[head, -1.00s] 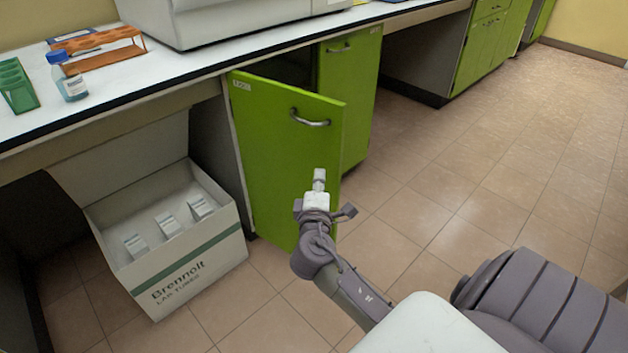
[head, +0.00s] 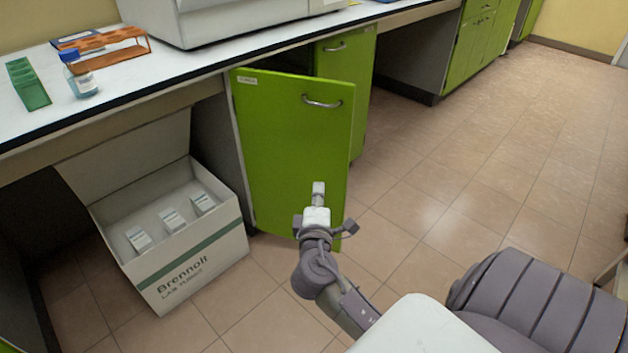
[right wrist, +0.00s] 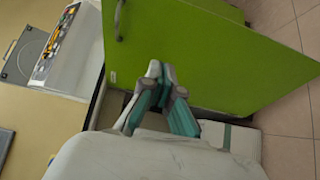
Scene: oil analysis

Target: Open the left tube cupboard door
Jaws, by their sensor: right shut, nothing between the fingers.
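The left tube cupboard door (head: 285,150) is green and stands partly open, hinged at its left, with its free edge out from the cupboard front. Its metal handle (head: 322,102) is near the top right of its outer face. My right gripper (head: 318,188) is in front of the door's lower right part, below the handle, shut and empty. In the right wrist view the closed fingertips (right wrist: 158,70) lie over the green door (right wrist: 205,60), with the handle (right wrist: 119,20) up and left of them. Contact with the door cannot be told. My left gripper is not in view.
The right cupboard door (head: 358,110) looks closed. The white bench (head: 130,85) above holds a bottle, racks and a machine.

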